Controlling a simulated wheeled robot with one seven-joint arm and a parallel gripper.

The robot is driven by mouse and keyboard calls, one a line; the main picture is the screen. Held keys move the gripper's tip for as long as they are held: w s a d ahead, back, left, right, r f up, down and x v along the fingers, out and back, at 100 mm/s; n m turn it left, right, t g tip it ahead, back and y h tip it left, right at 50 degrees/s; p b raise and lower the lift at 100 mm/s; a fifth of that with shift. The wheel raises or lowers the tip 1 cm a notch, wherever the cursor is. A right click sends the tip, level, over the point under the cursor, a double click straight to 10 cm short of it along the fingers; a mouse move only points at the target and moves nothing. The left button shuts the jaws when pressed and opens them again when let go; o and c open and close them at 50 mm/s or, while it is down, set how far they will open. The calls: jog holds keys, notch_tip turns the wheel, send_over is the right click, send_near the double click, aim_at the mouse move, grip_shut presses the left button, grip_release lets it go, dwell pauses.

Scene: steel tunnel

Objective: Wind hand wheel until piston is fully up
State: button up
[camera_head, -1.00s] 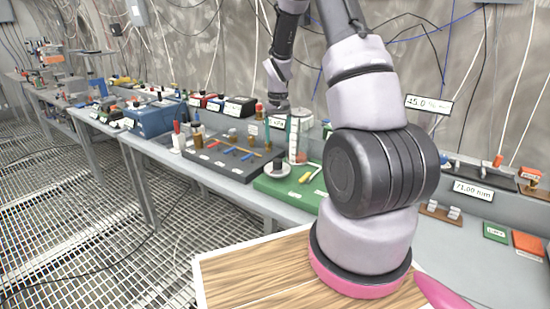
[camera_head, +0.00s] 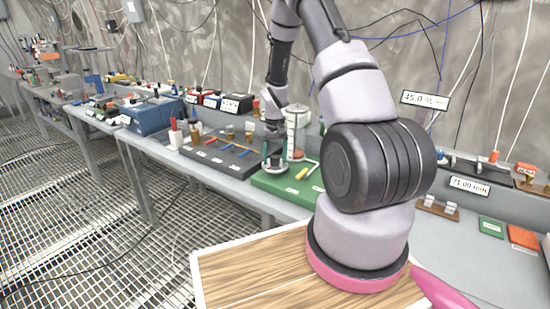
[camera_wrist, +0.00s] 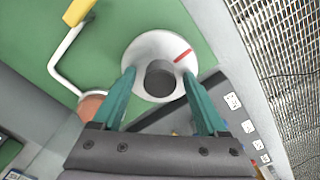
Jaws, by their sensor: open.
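The hand wheel (camera_wrist: 142,52) is a white disc with a red radial mark and a dark grey round knob (camera_wrist: 160,78) at its centre. In the head view, the wheel (camera_head: 275,170) lies on the green base (camera_head: 312,190). My gripper (camera_wrist: 159,76) is open above it, with teal fingers on either side of the knob; I cannot tell whether they touch it. My gripper (camera_head: 275,154) also shows in the head view. A clear upright cylinder (camera_head: 296,125) stands behind the wheel, partly hidden by my arm. The piston's height inside it is unclear.
A bent white tube with a yellow handle (camera_wrist: 77,12) lies beside the wheel. A dark board (camera_head: 215,160) with coloured valves is to the left, and a blue box (camera_head: 152,117) stands farther left. The grated floor (camera_head: 80,220) is open in front of the bench.

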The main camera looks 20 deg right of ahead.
grip_shut()
